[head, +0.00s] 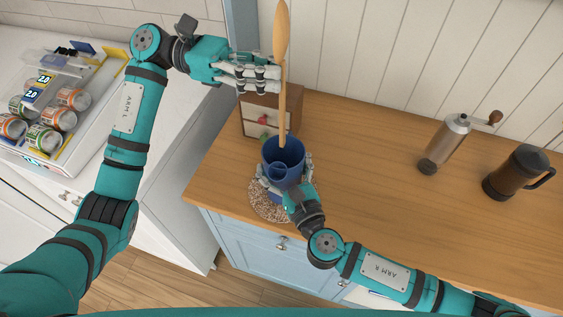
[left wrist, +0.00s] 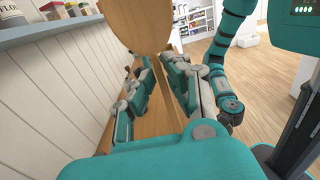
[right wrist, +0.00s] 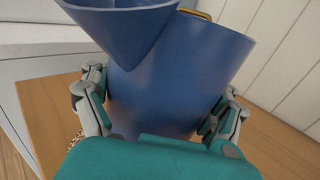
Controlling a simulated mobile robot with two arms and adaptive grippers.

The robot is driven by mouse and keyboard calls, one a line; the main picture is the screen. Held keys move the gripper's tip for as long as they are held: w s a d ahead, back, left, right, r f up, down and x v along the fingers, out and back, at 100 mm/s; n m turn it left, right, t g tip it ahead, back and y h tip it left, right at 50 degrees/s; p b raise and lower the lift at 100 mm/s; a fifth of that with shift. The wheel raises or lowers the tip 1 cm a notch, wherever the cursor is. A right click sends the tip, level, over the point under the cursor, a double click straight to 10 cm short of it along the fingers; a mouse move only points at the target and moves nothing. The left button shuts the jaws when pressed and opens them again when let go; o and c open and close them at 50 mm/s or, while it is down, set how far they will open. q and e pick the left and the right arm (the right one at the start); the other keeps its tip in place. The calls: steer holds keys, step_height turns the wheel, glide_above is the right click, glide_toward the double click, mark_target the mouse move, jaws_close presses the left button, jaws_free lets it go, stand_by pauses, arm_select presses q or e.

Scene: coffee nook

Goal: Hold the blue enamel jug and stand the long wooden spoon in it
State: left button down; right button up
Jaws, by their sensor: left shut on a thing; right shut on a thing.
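The blue enamel jug (head: 270,158) stands near the counter's left end, its open mouth facing up. My right gripper (head: 285,178) is shut around its body; the right wrist view shows a finger on each side of the jug (right wrist: 165,85). My left gripper (head: 279,78) is shut on the long wooden spoon (head: 282,115) and holds it nearly upright, bowl end up. The spoon's lower tip overlaps the far part of the jug's mouth in the head view; I cannot tell whether it is above or inside. The spoon's bowl (left wrist: 145,22) fills the top middle of the left wrist view.
A speckled round mat (head: 262,208) lies under or beside the jug. A small drawer box (head: 256,112) stands close behind it. The middle counter (head: 370,165) is clear.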

arm_select(q)
steer(key=shift+f, duration=0.25)
glide_above(280, 123)
steer(key=w+a, duration=0.1)
steer(key=a, duration=0.1)
steer(key=shift+w+d+f, duration=0.1)
steer(key=shift+w+f, duration=0.05)
steer(key=shift+f, duration=2.1)
steer(key=shift+f, duration=3)
steer(key=c, duration=1.2)
jaws_free()
steer(key=shift+c, duration=0.2)
